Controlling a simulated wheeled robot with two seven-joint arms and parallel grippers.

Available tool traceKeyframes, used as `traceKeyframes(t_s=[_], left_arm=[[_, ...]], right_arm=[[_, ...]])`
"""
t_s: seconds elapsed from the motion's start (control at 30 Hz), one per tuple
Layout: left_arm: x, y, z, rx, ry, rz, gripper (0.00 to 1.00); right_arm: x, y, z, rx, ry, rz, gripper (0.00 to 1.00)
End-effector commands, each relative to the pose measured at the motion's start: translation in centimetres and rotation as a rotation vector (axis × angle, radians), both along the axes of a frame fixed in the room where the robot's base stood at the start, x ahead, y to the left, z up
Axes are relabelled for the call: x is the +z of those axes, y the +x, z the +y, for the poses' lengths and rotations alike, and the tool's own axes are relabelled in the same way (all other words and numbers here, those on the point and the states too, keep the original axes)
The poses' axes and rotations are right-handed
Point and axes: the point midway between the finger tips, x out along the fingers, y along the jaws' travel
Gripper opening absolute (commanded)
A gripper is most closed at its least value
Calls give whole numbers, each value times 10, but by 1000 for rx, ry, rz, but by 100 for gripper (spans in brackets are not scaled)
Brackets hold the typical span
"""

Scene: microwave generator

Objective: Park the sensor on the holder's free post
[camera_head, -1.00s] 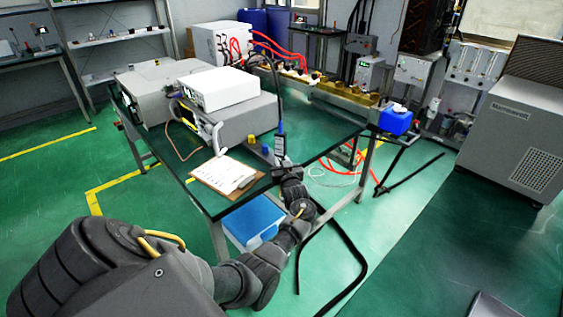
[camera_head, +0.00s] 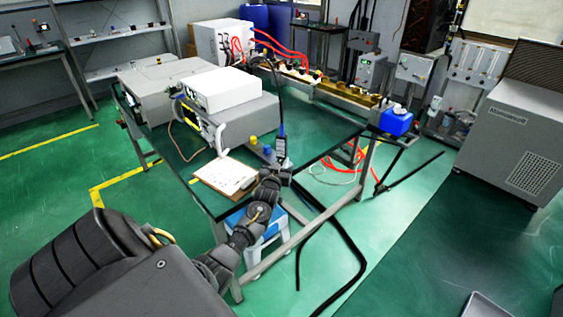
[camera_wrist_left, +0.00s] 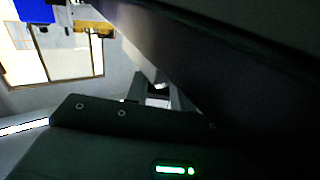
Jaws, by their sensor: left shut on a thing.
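The sensor (camera_head: 281,148) is a slim dark handheld piece with a blue upper part, standing roughly upright over the near right part of the green table, with a dark cable rising from its top. My left gripper (camera_head: 279,171) is shut on its lower end. The left wrist view is mostly filled by dark, close surfaces, and the grip there is hard to make out. A yellow knob (camera_head: 253,140) and a blue knob (camera_head: 267,149) stand just left of the sensor; I cannot tell whether they belong to the holder. The holder's free post is not clearly visible. My right gripper is out of view.
A clipboard with paper (camera_head: 226,176) lies at the table's near edge, left of the gripper. A white box (camera_head: 221,90) sits on grey instruments behind. A blue-topped stool (camera_head: 259,224) is under the table's front edge. Black tubing lies on the floor.

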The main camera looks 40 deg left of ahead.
Motion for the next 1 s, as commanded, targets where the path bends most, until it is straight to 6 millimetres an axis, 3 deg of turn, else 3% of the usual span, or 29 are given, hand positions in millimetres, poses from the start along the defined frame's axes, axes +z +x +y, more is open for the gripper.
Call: traceKeyframes(t_s=[0.67,0.7,0.87,1.0], left_arm=[[-1,-1,1,-78,-1,2,1],[-1,-1,1,-78,-1,2,26],[-1,-1,1,-78,0,1,45],[-1,0,1,-78,0,1,45]], right_arm=[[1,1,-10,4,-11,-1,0],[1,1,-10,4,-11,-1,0],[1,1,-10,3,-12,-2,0],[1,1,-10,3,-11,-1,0]])
